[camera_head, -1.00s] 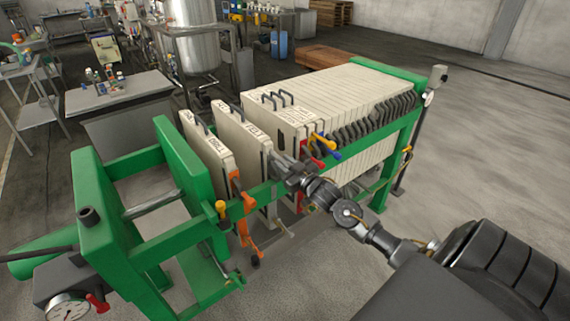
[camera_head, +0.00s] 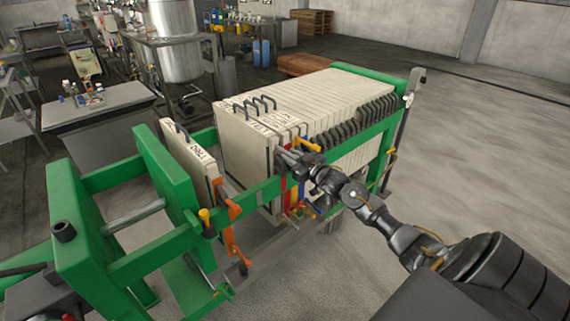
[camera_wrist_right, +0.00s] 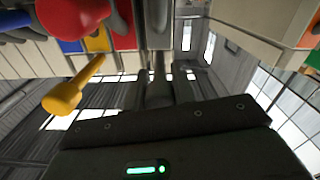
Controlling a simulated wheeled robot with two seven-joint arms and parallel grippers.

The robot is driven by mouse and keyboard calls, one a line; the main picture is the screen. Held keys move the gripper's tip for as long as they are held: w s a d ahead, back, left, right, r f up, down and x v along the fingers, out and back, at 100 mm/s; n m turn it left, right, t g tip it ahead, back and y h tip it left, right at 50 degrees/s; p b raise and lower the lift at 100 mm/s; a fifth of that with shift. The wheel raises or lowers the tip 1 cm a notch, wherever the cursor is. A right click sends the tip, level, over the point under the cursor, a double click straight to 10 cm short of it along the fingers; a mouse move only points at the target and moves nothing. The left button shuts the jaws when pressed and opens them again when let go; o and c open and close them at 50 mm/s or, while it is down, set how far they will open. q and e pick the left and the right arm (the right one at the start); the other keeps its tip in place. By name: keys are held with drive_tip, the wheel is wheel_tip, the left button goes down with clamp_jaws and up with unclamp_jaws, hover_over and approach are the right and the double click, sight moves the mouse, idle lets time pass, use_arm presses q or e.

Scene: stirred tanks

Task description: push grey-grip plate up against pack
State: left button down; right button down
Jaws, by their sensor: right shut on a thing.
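The grey-grip plate (camera_head: 243,152), cream with lettering on its top edge, stands upright at the near end of the pack (camera_head: 335,108). I see no clear gap between them from above. My right gripper (camera_head: 287,160) is shut at the plate's side, by the green rail, on its grey grip. The wrist view shows the grip (camera_wrist_right: 155,28) between the fingers; they hide much of it. My left gripper is not in view.
A plate with orange grips (camera_head: 190,160) stands apart at left, with open room between it and the grey-grip plate. The green frame (camera_head: 165,175) surrounds them. Red, yellow (camera_wrist_right: 75,88) and blue handles sit close beside my right gripper.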

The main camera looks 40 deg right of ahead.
drive_tip(key=shift+d+r, duration=0.2)
drive_tip(key=shift+d, duration=0.45)
drive_tip(key=c, duration=1.5)
unclamp_jaws()
drive_tip(key=o, duration=0.3)
drive_tip(key=shift+w+d+f, duration=0.1)
drive_tip(key=shift+d+f, duration=0.05)
drive_tip(key=shift+o, duration=0.2)
